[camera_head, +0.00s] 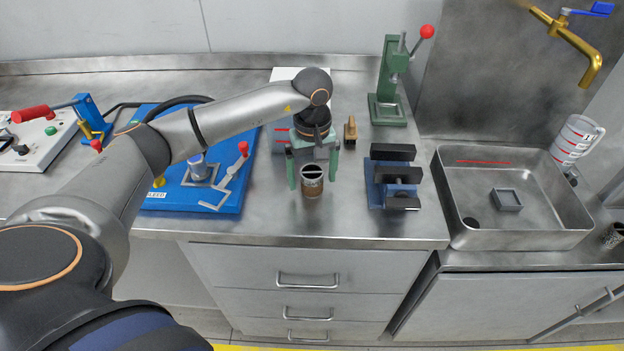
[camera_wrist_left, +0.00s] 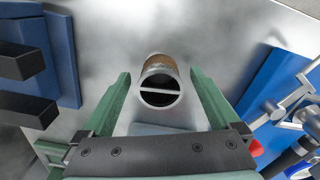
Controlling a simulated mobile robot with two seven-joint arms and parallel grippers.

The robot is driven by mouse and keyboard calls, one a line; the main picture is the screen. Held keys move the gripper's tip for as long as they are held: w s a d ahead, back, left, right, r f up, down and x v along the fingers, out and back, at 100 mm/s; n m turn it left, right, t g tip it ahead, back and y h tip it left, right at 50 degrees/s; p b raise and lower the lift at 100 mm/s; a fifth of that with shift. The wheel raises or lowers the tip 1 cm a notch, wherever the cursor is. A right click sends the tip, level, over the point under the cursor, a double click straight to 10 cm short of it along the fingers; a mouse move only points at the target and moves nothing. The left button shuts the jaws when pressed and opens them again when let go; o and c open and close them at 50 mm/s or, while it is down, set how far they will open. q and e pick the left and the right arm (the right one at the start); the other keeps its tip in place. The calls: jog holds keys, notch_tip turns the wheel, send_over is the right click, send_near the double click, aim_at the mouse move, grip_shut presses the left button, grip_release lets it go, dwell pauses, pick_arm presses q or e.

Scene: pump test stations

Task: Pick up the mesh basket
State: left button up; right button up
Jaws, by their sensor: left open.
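The mesh basket (camera_head: 312,187) appears to be the small upright cylinder on the steel worktop, brown on its side with a metal rim and a bar across its open top. In the left wrist view the basket (camera_wrist_left: 160,78) shows between the fingers, with a gap on both sides. My left gripper (camera_head: 312,182) has green fingers and points down over the basket; it is open and empty. In the left wrist view the gripper (camera_wrist_left: 161,74) does not touch the basket. My right gripper is not in view.
A blue fixture with black blocks (camera_head: 395,180) stands close on the right, and a blue board with clamps (camera_head: 220,195) on the left. A green press (camera_head: 388,90) is behind. A steel sink (camera_head: 450,205) and another patterned cylinder (camera_head: 613,236) are at the right.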

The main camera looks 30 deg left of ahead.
pick_arm(q)
jog(key=c, duration=1.5)
